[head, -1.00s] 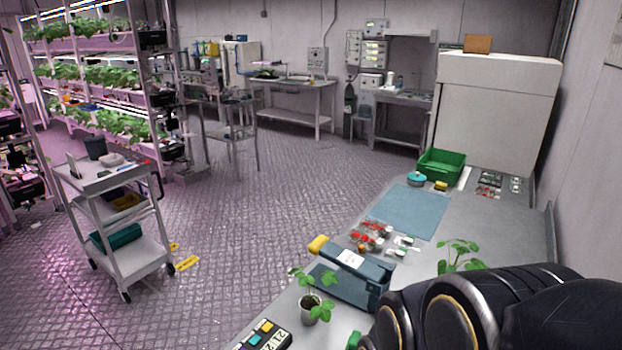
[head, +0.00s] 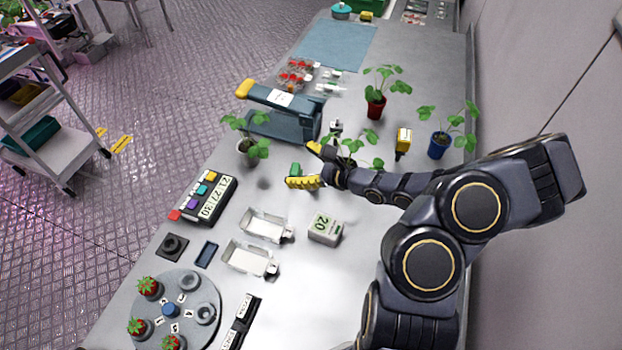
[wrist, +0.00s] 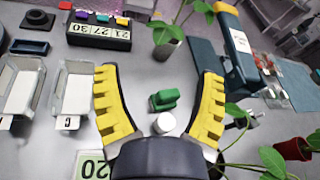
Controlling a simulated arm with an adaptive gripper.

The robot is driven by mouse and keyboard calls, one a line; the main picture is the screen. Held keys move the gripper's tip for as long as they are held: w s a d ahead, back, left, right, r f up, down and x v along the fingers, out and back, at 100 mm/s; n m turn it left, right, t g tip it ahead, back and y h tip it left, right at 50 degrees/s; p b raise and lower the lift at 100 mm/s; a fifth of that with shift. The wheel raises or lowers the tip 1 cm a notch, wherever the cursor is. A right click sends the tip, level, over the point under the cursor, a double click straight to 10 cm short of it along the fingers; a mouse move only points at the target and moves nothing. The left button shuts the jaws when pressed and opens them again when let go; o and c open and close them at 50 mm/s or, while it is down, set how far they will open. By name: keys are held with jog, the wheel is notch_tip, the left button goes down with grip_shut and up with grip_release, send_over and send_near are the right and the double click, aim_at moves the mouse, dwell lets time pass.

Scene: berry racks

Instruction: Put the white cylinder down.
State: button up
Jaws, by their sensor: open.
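The white cylinder (wrist: 165,122) shows in the wrist view as a small pale round shape between the bases of my fingers. A small green object (wrist: 164,99) is right beside it, and it also shows in the head view (head: 295,169). My gripper (wrist: 159,76) has its yellow ribbed fingers spread wide, with a gap between each finger and the cylinder. In the head view my gripper (head: 300,165) is low over the bench, and I cannot make out the cylinder there.
Potted plants (head: 375,106) stand close around my gripper. A blue-grey device (head: 283,112) is behind it. A label box (head: 207,197), open white trays (head: 264,224), a box marked 20 (head: 325,229) and a round carousel (head: 187,312) are nearer. The bench between them has bare patches.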

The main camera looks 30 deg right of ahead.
jog(key=s+d+f+m+h, duration=0.1)
jog(key=d+f+m, duration=0.1)
jog(key=f, duration=0.1)
jog(key=s+d+f+m+h, duration=0.1)
jog(key=d+f+m, duration=0.1)
jog(key=s+d+f+m+h, duration=0.1)
jog(key=d+f, duration=0.1)
jog(key=f, duration=0.1)
jog(key=shift+s+d+f+m+h, duration=0.1)
jog(key=shift+s+f+m+h, duration=0.1)
jog(key=shift+f+m+h, duration=0.2)
jog(key=shift+w+f, duration=0.15)
jog(key=shift+w, duration=0.05)
jog(key=shift+x, duration=2.95)
jog(key=shift+w+a, duration=0.2)
jog(key=shift+w, duration=0.25)
jog(key=c, duration=1.2)
